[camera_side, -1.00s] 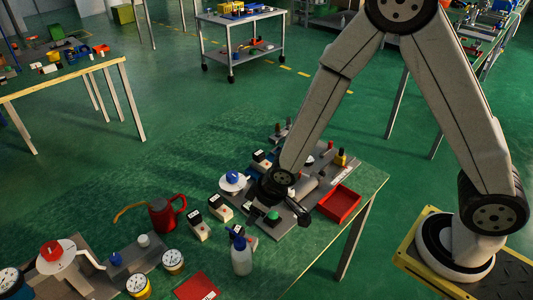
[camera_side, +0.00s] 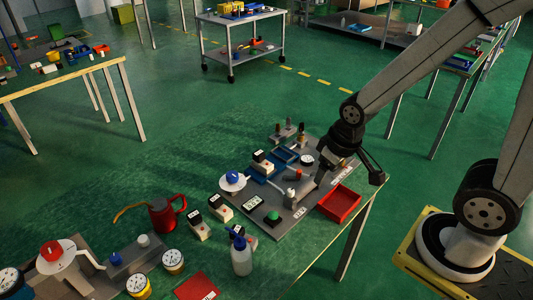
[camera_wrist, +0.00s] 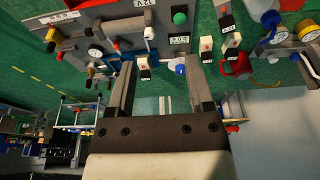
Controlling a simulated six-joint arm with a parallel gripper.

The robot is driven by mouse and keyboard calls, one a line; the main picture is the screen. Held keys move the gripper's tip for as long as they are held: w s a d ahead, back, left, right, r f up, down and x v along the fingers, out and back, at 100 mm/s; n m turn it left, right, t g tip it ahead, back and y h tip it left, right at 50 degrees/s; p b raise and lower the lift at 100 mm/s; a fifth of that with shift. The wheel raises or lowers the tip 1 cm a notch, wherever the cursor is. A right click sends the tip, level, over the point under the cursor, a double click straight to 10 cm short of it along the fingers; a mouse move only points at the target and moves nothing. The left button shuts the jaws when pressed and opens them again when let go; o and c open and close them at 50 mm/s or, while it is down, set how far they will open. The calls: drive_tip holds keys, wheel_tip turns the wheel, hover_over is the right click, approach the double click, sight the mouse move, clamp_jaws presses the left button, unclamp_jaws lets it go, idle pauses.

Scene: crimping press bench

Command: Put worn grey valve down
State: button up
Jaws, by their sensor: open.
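My gripper (camera_side: 322,181) is at the back right part of the grey press board (camera_side: 254,222), beside the red tray (camera_side: 336,217). In the wrist view my gripper (camera_wrist: 160,65) has its fingers spread, with nothing between them. A small pale grey upright fitting (camera_side: 291,196) stands on the board, left of my gripper and apart from it. I cannot tell for sure whether this is the worn grey valve. My gripper hides part of the board's right side.
A spray bottle (camera_side: 241,258) and a red jug (camera_side: 165,217) stand in front and left. Bare green tabletop (camera_side: 180,165) lies to the left.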

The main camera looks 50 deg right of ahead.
drive_tip(key=o, duration=0.3)
drive_tip(key=n+g, duration=0.3)
drive_tip(key=n, duration=1.9)
hover_over(237, 229)
drive_tip(key=f, duration=1.2)
drive_tip(key=shift+s+d+f, duration=0.15)
drive_tip(key=shift+d+f, duration=0.05)
drive_tip(key=shift+f, duration=0.1)
drive_tip(key=shift+a+f+n, duration=0.3)
drive_tip(key=shift+f, duration=1.3)
drive_tip(key=shift+f, duration=0.1)
